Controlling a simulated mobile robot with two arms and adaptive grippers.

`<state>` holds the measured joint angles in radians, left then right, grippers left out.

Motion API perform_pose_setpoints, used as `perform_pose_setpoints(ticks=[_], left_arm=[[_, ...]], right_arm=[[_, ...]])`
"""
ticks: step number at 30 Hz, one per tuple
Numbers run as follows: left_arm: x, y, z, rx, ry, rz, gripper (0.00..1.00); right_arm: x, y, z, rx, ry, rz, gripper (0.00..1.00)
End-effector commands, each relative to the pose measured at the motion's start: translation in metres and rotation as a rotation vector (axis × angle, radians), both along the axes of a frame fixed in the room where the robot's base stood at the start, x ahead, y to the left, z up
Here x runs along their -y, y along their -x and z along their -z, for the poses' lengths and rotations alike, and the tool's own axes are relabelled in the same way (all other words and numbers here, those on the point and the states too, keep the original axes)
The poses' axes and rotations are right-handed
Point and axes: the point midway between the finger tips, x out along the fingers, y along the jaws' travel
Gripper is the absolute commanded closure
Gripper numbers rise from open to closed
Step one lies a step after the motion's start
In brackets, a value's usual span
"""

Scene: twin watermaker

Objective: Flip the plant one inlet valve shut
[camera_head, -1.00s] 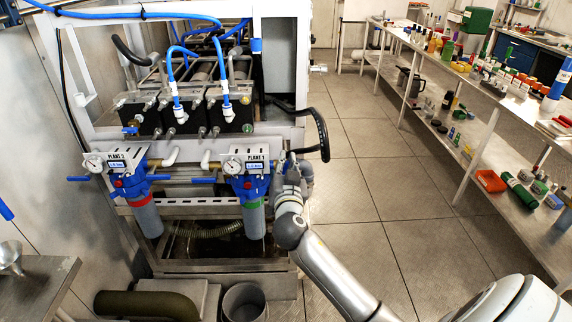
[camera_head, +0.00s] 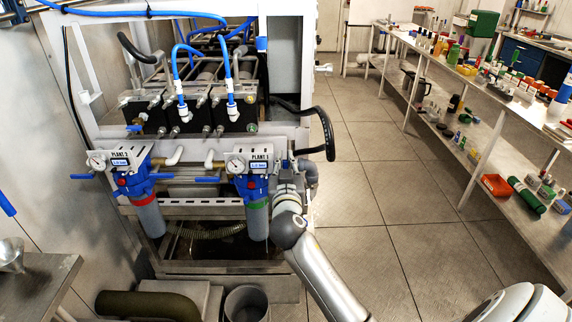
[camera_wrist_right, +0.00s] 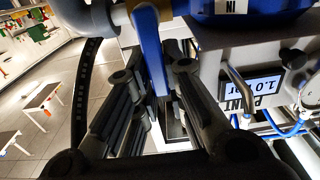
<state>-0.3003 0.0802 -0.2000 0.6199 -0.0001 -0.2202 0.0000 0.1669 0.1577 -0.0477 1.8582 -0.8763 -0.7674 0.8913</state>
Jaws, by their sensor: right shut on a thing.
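The plant one unit, with its label (camera_head: 259,156), gauge and blue filter housing (camera_head: 256,188) with a green ring, hangs on the frame in the head view. My right gripper is at its right side, mostly hidden behind my own wrist there. In the right wrist view, my right gripper (camera_wrist_right: 155,95) is shut on a blue valve handle (camera_wrist_right: 150,50), which stands upright between the fingers beside a pipe. The plant one display (camera_wrist_right: 262,85) shows upside down nearby. My left gripper is not in view.
The plant two unit (camera_head: 135,180) hangs to the left, with a red ring. A black hose (camera_head: 328,135) loops at the frame's right. A bucket (camera_head: 246,303) stands below. The tiled floor (camera_head: 380,190) to the right is clear.

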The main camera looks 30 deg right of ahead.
Motion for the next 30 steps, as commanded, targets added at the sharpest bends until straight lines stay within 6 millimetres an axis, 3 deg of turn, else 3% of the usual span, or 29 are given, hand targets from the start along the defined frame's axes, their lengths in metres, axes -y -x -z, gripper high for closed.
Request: perform_pose_setpoints(ticks=[2,3,8,24,30], left_arm=[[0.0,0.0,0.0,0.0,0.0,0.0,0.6],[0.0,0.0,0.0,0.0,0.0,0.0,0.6],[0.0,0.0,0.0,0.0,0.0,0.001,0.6],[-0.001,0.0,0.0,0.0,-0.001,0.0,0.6],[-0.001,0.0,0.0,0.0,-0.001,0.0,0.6]], right_arm=[[0.0,0.0,0.0,-0.003,0.004,0.0,1.0],[0.0,0.0,0.0,-0.003,0.004,0.0,0.85],[0.0,0.0,0.0,-0.001,0.003,0.0,0.66],[-0.003,-0.001,-0.001,0.002,0.0,-0.006,0.66],[-0.011,0.011,0.001,0.001,-0.003,-0.009,0.66]])
